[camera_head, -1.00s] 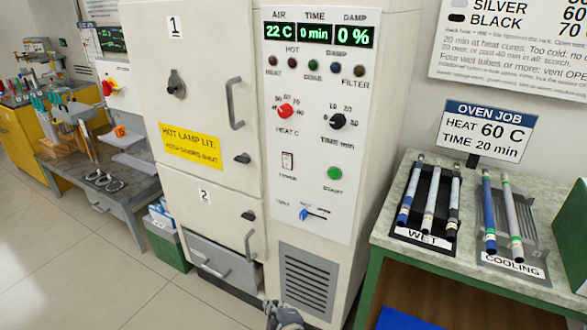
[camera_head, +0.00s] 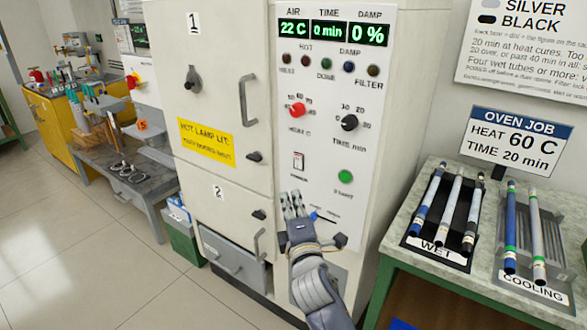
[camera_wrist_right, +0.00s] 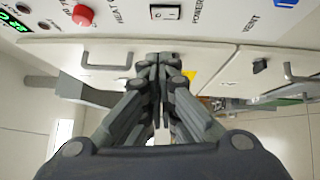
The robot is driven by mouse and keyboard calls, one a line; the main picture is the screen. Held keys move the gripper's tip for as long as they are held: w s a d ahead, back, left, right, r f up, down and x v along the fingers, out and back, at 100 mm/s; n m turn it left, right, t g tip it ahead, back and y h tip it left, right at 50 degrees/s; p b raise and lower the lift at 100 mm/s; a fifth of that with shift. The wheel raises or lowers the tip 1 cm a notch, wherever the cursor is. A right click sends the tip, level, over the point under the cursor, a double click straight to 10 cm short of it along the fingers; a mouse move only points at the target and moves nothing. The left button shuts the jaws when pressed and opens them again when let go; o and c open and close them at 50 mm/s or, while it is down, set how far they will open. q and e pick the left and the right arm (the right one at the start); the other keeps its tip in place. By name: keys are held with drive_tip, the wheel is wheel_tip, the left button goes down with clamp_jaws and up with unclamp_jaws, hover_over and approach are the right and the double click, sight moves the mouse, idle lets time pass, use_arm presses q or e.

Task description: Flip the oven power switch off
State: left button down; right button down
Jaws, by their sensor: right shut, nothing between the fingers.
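The oven power switch (camera_head: 298,161) is a small white rocker with a dark mark, low on the left of the oven's control panel (camera_head: 327,177). In the right wrist view the power switch (camera_wrist_right: 165,12) shows at the top, labelled POWER. My left gripper is not in view.
The red heat knob (camera_head: 296,110), black time knob (camera_head: 349,123) and green start button (camera_head: 345,177) are on the same panel. Door handles (camera_head: 248,101) stick out at left. A table (camera_head: 420,258) with rod racks stands at right.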

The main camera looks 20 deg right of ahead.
approach(294, 164)
drive_tip(key=w+a+r, duration=0.2)
drive_tip(key=a, duration=0.2)
drive_tip(key=w+d, duration=0.1)
drive_tip(key=w+d+p, duration=0.1)
drive_tip(key=w+d, duration=0.1)
drive_tip(key=shift+w+d+r, duration=0.1)
drive_tip(key=shift+d+r, duration=0.1)
drive_tip(key=shift+d, duration=0.1)
drive_tip(key=r+p, duration=0.1)
drive_tip(key=p, duration=0.1)
drive_tip(key=shift+w+d+p, duration=0.15)
drive_tip(key=shift+w+p, duration=0.05)
drive_tip(key=shift+p, duration=0.15)
drive_tip(key=shift+f+m+g, duration=0.3)
